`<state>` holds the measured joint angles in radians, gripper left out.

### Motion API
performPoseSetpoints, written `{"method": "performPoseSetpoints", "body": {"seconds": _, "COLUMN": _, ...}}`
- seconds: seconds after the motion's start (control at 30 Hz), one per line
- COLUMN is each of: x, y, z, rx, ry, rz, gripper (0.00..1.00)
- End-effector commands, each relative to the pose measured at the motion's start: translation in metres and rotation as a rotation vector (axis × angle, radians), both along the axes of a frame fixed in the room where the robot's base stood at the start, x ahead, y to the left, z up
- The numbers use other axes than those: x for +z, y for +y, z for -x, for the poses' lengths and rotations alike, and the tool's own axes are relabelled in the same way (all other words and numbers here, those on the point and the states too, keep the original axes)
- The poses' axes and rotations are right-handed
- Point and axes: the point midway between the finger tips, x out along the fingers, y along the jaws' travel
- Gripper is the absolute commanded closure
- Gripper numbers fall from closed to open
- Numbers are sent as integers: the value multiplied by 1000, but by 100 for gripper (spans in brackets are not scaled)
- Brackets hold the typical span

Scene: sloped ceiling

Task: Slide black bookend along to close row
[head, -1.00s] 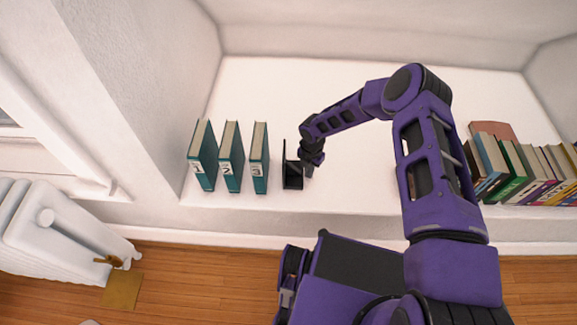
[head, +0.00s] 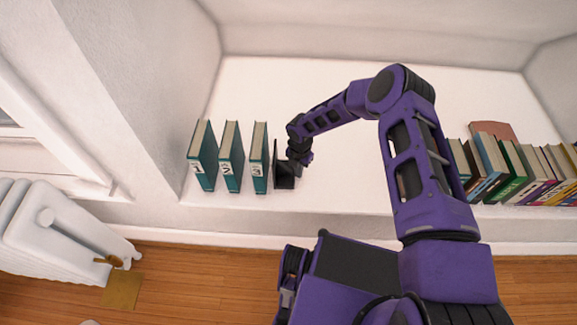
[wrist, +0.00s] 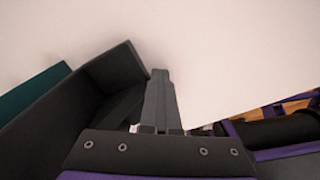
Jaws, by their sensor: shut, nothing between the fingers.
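Three teal books stand upright on the white shelf, numbered 1 (head: 203,158), 2 (head: 231,158) and 3 (head: 259,158), with narrow gaps between them. The black bookend (head: 284,180) stands just right of book 3, its upright plate close to that book; I cannot tell whether they touch. In the wrist view the bookend (wrist: 100,85) is at the left with a teal book (wrist: 32,90) beyond it. My gripper (head: 297,163) is shut and empty on the right side of the bookend. Its fingers (wrist: 160,95) appear against or very near the bookend.
A row of several mixed books (head: 520,170) stands at the right of the shelf (head: 345,190). The shelf between the bookend and that row is mostly clear, though my arm crosses over it. A white radiator (head: 55,225) is at lower left.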

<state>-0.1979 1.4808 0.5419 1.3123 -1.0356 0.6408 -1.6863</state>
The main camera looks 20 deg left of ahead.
Motion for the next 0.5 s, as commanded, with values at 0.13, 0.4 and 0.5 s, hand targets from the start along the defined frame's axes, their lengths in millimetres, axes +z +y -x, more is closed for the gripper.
{"method": "performPoseSetpoints", "body": {"seconds": 0.13, "x": 0, "y": 6, "z": 2, "rx": 1, "ry": 0, "rz": -2, "gripper": 100}}
{"method": "performPoseSetpoints", "body": {"seconds": 0.4, "x": 0, "y": 16, "z": 4, "rx": 0, "ry": -1, "rz": -3, "gripper": 100}}
{"method": "performPoseSetpoints", "body": {"seconds": 0.5, "x": 0, "y": 19, "z": 5, "rx": 1, "ry": -1, "rz": -3, "gripper": 100}}
